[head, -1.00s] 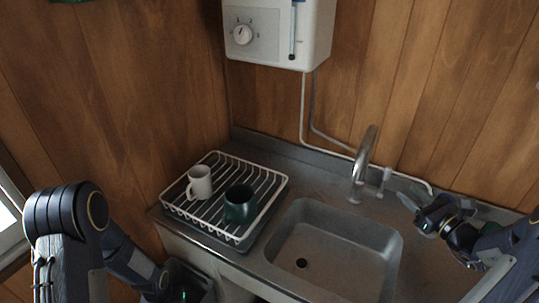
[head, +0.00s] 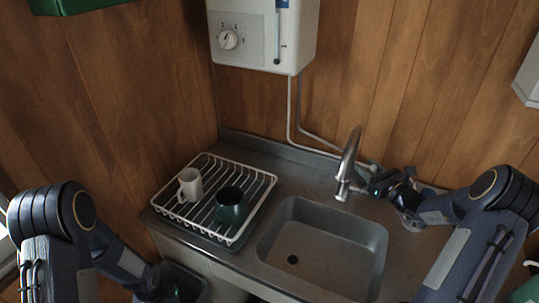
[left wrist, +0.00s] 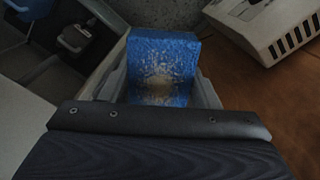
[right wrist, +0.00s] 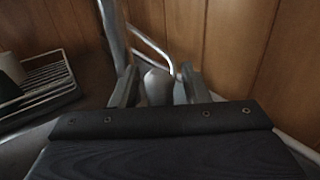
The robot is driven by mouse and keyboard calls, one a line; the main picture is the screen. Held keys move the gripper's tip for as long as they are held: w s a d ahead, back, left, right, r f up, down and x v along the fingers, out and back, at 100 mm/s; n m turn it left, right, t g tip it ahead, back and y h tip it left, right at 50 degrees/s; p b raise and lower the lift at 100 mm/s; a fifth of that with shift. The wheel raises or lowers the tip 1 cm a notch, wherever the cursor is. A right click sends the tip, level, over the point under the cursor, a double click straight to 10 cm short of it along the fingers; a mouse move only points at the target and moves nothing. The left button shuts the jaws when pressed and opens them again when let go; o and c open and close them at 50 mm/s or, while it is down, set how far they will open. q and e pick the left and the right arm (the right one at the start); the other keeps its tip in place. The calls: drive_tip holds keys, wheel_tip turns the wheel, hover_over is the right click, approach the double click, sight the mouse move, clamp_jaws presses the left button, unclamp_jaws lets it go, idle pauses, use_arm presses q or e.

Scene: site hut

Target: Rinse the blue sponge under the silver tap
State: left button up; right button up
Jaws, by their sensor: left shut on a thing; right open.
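The silver tap (head: 349,160) rises behind the sink (head: 330,240), its spout over the basin; no water shows. My right gripper (head: 377,187) is open, close to the right of the tap's base. In the right wrist view a grey, rounded piece (right wrist: 158,85), perhaps the tap's lever, shows between its fingers (right wrist: 157,90); I cannot tell if they touch it. The blue sponge (left wrist: 163,65), with a pale worn patch, is held in my left gripper (left wrist: 155,90). The sponge is hidden in the head view, where my left arm reaches down at the lower left.
A white dish rack (head: 262,200) with a white mug (head: 190,184) and a dark green mug (head: 232,207) stands left of the sink. A white water heater (head: 262,40) hangs above, its pipes (head: 293,112) running down the wall towards the tap. The basin is empty.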

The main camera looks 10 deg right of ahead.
drive_tip(key=shift+c, duration=0.4)
clamp_jaws()
use_arm(q)
wheel_tip(320, 180, down, 4)
drive_tip(key=b, duration=0.3)
drive_tip(key=shift+r, duration=0.25)
use_arm(e)
drive_tip(key=shift+s+a+f+n+t, duration=0.2)
drive_tip(key=shift+s+f+n+t, duration=0.1)
drive_tip(key=shift+s+n, duration=0.1)
use_arm(q)
drive_tip(key=shift+f+b, duration=0.35)
drive_tip(key=shift+b, duration=0.25)
use_arm(e)
drive_tip(key=shift+s+a+r, duration=0.1)
drive_tip(key=shift+a+r, duration=0.1)
use_arm(q)
drive_tip(key=shift+r, duration=0.1)
use_arm(e)
drive_tip(key=shift+r, duration=0.1)
drive_tip(key=shift+o, duration=0.4)
unclamp_jaws()
